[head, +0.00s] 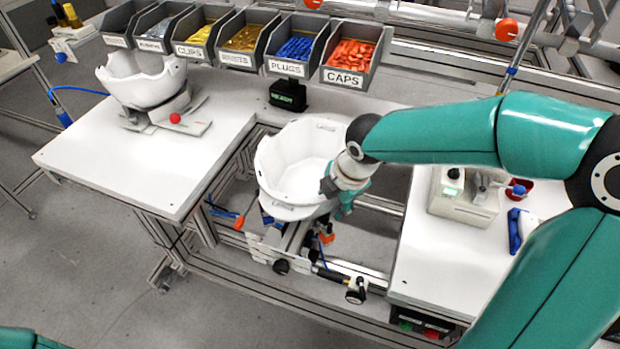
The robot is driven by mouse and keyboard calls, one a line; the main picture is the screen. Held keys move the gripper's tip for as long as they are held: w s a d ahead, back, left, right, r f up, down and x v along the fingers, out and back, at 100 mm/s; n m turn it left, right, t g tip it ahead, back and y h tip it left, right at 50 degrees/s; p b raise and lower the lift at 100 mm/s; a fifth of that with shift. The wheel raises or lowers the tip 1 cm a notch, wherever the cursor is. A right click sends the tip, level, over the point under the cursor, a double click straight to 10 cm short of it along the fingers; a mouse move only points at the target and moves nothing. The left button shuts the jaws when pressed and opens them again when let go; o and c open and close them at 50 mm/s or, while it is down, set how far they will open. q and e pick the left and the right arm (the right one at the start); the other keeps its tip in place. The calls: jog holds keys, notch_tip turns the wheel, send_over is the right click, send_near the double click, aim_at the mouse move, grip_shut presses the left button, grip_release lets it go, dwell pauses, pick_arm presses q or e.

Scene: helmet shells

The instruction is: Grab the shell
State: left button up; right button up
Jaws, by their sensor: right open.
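A white helmet shell (283,170) sits open side up on a fixture in the gap between the two white worktops. My right gripper (337,196) is at the shell's right rim, with its jaws open. It overlaps the rim in the picture, and I cannot tell whether it touches the shell. The wrist and fingers hide part of the shell's right side. A second white shell (135,82) sits on a stand on the left worktop, away from the gripper. My left gripper is out of view.
Labelled grey bins of small parts line the back, including blue plugs (298,47) and orange caps (352,53). A small device (464,195) stands on the right worktop (430,255). The left worktop (100,150) is clear at its front.

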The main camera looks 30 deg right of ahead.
jog(key=c, duration=1)
grip_shut()
jog(key=shift+r, duration=0.1)
